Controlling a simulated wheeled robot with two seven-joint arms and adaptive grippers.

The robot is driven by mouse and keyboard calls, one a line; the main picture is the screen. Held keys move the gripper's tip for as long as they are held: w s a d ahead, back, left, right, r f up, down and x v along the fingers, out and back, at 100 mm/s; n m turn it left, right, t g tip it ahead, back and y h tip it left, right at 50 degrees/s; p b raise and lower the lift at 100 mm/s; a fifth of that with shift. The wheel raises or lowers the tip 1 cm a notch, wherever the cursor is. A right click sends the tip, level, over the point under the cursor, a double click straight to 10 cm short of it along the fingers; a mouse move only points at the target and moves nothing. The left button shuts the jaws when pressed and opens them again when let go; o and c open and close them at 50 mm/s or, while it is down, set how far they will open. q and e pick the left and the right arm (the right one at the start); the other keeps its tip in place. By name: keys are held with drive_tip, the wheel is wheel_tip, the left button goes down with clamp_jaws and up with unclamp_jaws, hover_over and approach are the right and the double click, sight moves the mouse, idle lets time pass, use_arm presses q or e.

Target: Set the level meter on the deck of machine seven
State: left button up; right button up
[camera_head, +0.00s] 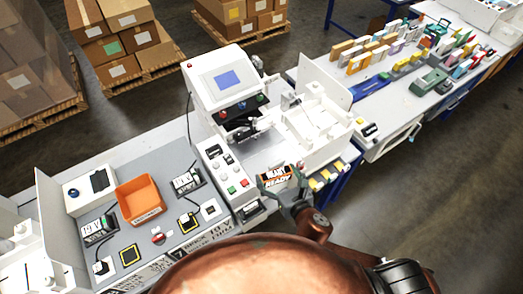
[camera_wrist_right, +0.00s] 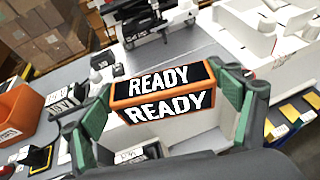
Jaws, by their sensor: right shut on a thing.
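My right gripper (camera_head: 292,192) is shut on an orange-edged black block (camera_head: 274,178) lettered READY. The right wrist view shows this block (camera_wrist_right: 163,92) between the green-backed fingers. It is held in front of the white machine with a blue screen (camera_head: 229,80), near its grey deck (camera_head: 264,152). I cannot tell whether the block touches anything below. No machine number is readable, and I cannot tell for sure which thing is the level meter. Two black-and-white devices (camera_head: 98,230) (camera_head: 187,181) stand on the grey bench at left. My left gripper is not in view.
An orange bin (camera_head: 140,201) stands on the left bench, near yellow-edged black pads (camera_head: 129,255). A button panel (camera_head: 228,172) and white walls (camera_head: 318,135) flank the deck. A white table (camera_head: 400,100) with many small boxes is at right. Pallets of cartons (camera_head: 125,40) stand behind.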

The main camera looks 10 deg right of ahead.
drive_tip(key=w+a+r+n+y+p, duration=0.2)
drive_tip(key=a+r+p, duration=0.3)
drive_tip(key=a+r, duration=0.15)
drive_tip(key=shift+g, duration=0.3)
drive_tip(key=w+d+f, duration=0.2)
drive_tip(key=w, duration=0.1)
drive_tip(key=w+d+f+p, duration=0.1)
drive_tip(key=w+d+f, duration=0.1)
drive_tip(key=w+f, duration=0.1)
drive_tip(key=w+d+f, duration=0.3)
drive_tip(key=w, duration=0.2)
drive_tip(key=shift+w+d+f, duration=0.2)
drive_tip(key=shift+w+f, duration=0.2)
drive_tip(key=shift+f, duration=0.15)
wheel_tip(320, 180, down, 3)
drive_tip(key=shift+w+d+p, duration=0.1)
drive_tip(key=shift+p, duration=0.25)
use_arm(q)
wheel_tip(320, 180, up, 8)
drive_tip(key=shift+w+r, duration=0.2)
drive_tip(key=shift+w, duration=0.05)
use_arm(e)
drive_tip(key=shift+f, duration=0.15)
